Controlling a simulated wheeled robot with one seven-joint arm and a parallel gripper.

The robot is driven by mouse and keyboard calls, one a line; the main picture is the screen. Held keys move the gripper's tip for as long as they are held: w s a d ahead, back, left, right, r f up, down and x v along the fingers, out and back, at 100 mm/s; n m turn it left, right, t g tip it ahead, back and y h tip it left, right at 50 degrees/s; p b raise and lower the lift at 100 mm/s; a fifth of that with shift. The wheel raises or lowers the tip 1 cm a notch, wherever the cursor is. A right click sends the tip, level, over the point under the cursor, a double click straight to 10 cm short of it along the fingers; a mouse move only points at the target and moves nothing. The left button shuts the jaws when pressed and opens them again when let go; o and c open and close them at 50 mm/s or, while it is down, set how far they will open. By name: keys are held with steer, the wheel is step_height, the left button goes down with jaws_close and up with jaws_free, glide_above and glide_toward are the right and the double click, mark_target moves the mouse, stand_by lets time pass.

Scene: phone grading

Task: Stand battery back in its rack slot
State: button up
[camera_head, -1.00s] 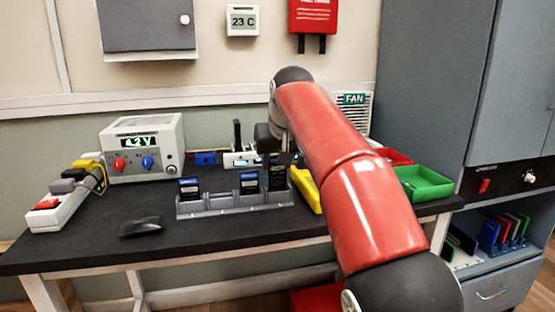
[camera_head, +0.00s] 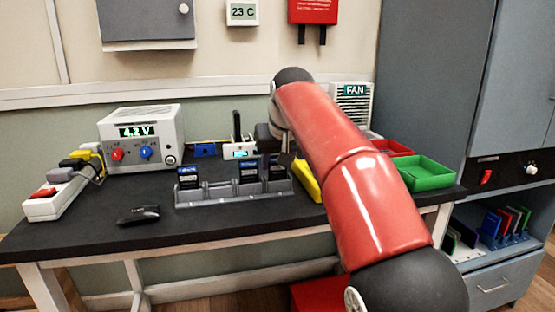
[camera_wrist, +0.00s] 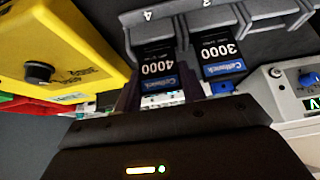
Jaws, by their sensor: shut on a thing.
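The grey battery rack (camera_head: 222,199) stands on the dark bench. A black battery with a blue label reading 4000 (camera_wrist: 158,66) is upright at the rack's right end slot, and also shows in the head view (camera_head: 278,171). Its lower end appears inside the slot marked 4; the base is hidden. My gripper (camera_wrist: 162,92) is shut on its upper end; in the head view its tips are mostly hidden behind my arm. The battery reading 3000 (camera_wrist: 221,52) stands beside it, and another battery (camera_head: 187,177) stands in the left end slot.
A yellow tester (camera_wrist: 60,50) is close beside the gripped battery. A 4.2 V power supply (camera_head: 142,140), a power strip (camera_head: 50,205) and a black mouse-like object (camera_head: 138,215) are to the left. Red (camera_head: 393,147) and green (camera_head: 430,176) trays are to the right.

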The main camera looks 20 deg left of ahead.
steer(key=shift+f, duration=0.2)
stand_by(0.5)
steer(key=o, duration=1.2)
steer(key=shift+c, duration=0.2)
steer(key=shift+s+d+r, duration=0.1)
steer(key=shift+s+r, duration=0.1)
steer(key=shift+r, duration=0.2)
steer(key=d+p+v, duration=0.1)
steer(key=v, duration=0.6)
steer(key=s+d+f+m+h, duration=0.1)
steer(key=s+d, duration=0.2)
steer(key=d, duration=0.6)
steer(key=s+d+f+m, duration=0.2)
steer(key=s+d, duration=0.1)
steer(key=d, duration=0.6)
steer(key=s+d+f+m+h, duration=0.1)
steer(key=s+d+f, duration=0.6)
steer(key=s+f, duration=0.3)
steer(key=s+d+f+m+h, duration=0.1)
steer(key=s+d+f+m, duration=0.1)
steer(key=s+d+f, duration=0.5)
steer(key=s+f, duration=0.3)
steer(key=s, duration=0.1)
steer(key=shift+d, duration=0.3)
